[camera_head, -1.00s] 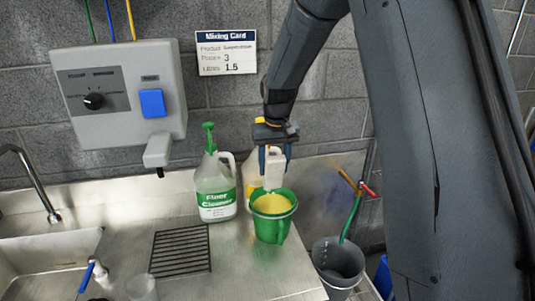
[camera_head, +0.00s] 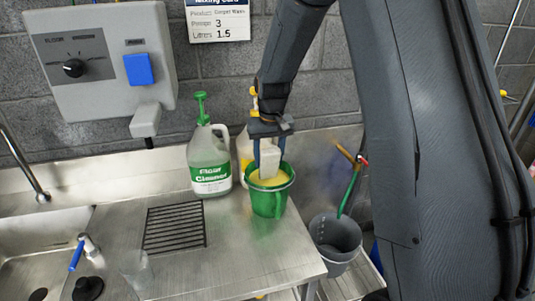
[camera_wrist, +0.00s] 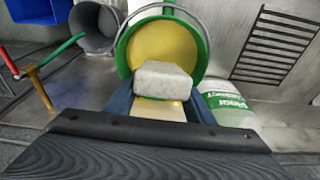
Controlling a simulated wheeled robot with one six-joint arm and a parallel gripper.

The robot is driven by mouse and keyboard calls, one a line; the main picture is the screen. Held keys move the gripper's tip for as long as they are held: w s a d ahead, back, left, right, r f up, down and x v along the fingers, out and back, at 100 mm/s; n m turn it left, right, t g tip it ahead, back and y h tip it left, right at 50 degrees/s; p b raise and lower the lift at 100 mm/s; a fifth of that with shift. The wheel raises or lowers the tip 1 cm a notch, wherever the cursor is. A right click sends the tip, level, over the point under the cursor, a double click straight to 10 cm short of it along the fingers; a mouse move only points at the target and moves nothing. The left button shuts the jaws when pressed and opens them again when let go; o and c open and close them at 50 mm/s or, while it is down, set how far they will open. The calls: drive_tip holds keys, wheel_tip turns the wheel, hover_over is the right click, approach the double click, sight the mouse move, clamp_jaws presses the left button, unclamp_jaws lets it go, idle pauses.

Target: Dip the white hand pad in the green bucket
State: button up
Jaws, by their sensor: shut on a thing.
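The green bucket (camera_head: 268,203) stands upright on the steel counter, with yellow liquid (camera_head: 266,181) inside. My gripper (camera_head: 269,161) points down over the bucket's mouth and is shut on the white hand pad (camera_head: 268,157). The pad's lower end is at the bucket's opening; I cannot tell whether it touches the liquid. In the wrist view, the pad (camera_wrist: 165,78) sits between my two blue fingers, in front of the yellow liquid (camera_wrist: 160,42) and the bucket's green rim (camera_wrist: 122,62).
A floor cleaner jug (camera_head: 209,165) with a green pump stands close left of the bucket, and a yellow-and-white container (camera_head: 244,148) is behind. A grey bucket (camera_head: 335,240) with handled tools is at right. A drain grate (camera_head: 174,227), clear cup (camera_head: 137,270) and sink (camera_head: 40,240) are left.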

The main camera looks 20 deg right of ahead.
sight(268, 179)
drive_tip(key=shift+f+b, duration=2.9)
drive_tip(key=shift+f, duration=1.7)
drive_tip(key=shift+r, duration=0.15)
wheel_tip(268, 179, up, 13)
drive_tip(key=p, duration=0.9)
drive_tip(key=shift+r, duration=0.2)
